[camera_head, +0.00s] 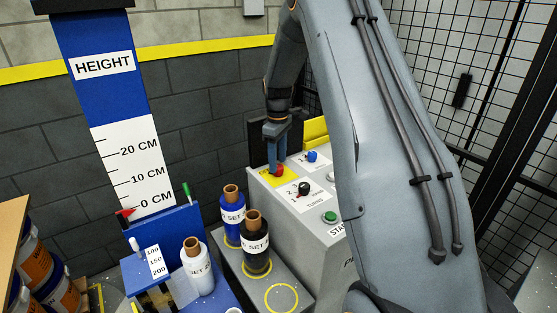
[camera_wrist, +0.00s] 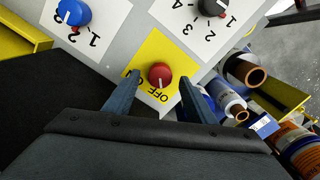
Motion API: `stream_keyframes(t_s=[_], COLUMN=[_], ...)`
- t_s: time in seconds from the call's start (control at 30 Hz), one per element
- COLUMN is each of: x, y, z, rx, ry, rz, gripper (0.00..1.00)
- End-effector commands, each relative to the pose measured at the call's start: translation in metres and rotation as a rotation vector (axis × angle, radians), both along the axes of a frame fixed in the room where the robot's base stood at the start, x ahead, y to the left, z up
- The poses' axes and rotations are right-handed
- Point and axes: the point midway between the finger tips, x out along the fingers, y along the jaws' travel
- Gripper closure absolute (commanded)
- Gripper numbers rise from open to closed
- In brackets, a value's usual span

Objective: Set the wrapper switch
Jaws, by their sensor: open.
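The switch is a red knob (camera_wrist: 160,75) on a yellow plate (camera_wrist: 151,98) that reads OFF, with the other label partly hidden behind a finger. A small pale mark on the knob seems to face the OFF side. In the head view the red knob (camera_head: 279,171) and yellow plate (camera_head: 268,179) sit on top of the grey control box (camera_head: 300,226). My gripper (camera_wrist: 158,80) is open, with one finger on each side of the knob. In the head view my gripper (camera_head: 277,165) points down at the knob. I cannot tell whether the fingers touch it.
On the same panel are a blue knob (camera_head: 312,156), a black knob (camera_head: 304,188) and a green button (camera_head: 330,217). Blue, black and white rolls stand left of the box. A height board (camera_head: 128,165) stands at the left and a mesh fence at the right.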

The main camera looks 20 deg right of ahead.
Motion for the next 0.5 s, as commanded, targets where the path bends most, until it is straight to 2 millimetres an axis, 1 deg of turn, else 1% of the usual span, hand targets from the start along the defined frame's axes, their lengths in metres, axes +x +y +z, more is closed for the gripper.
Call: stream_keyframes(t_s=[0.1, 0.2, 0.43, 0.5], x=[-0.0001, -0.0001, 0.0002, 0.0002], y=[0.0002, 0.0004, 0.0004, 0.0005], z=[-0.0086, -0.0123, -0.0129, -0.0128], rx=[0.000, 0.000, 0.000, 0.000], ry=[0.000, 0.000, -0.001, -0.001], rz=[0.000, 0.000, 0.000, 0.000], gripper=[0.50, 0.50, 0.50, 0.61])
